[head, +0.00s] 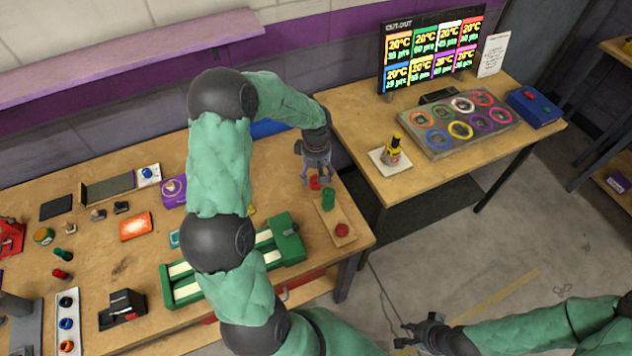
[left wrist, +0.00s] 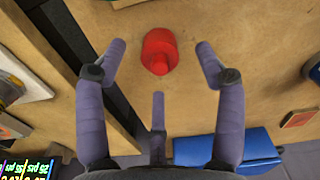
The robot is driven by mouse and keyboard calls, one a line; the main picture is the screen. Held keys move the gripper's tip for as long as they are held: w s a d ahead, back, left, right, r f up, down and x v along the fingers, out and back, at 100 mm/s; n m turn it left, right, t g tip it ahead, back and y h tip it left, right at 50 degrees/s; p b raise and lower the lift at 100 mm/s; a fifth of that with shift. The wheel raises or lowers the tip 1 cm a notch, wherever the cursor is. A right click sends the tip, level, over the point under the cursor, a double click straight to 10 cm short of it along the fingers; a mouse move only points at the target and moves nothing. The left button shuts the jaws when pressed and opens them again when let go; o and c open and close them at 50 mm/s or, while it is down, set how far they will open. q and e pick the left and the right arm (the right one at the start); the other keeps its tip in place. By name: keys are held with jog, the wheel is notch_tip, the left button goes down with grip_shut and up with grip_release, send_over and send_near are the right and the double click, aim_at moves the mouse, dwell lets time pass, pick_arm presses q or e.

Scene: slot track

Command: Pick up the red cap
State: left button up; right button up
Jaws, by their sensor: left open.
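A red cap (left wrist: 159,52) stands on the wooden table, in the upper middle of the left wrist view. In the head view it is a small red shape (head: 315,183) near the table's right end, partly covered by fingers. My left gripper (head: 314,186) is open above it, pointing down. In the left wrist view its spread fingertips (left wrist: 161,47) lie on either side of the cap, with gaps on both sides. My right gripper (head: 424,331) is low in the head view, away from the table; its fingers are too small to read.
A small board (head: 329,217) beside the cap carries a green piece (head: 328,199) and another red piece (head: 342,230). A green slotted track (head: 222,272) lies to the left. A second table (head: 350,120) stands across a gap, with a ring panel (head: 460,129) and a screen (head: 432,50).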

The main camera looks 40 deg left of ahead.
aim_at(316, 181)
pick_arm(q)
notch_tip(316, 181, down, 3)
jog(key=shift+r, duration=0.2)
jog(key=shift+c, duration=0.3)
jog(key=c, duration=0.8)
jog(key=shift+r, duration=0.1)
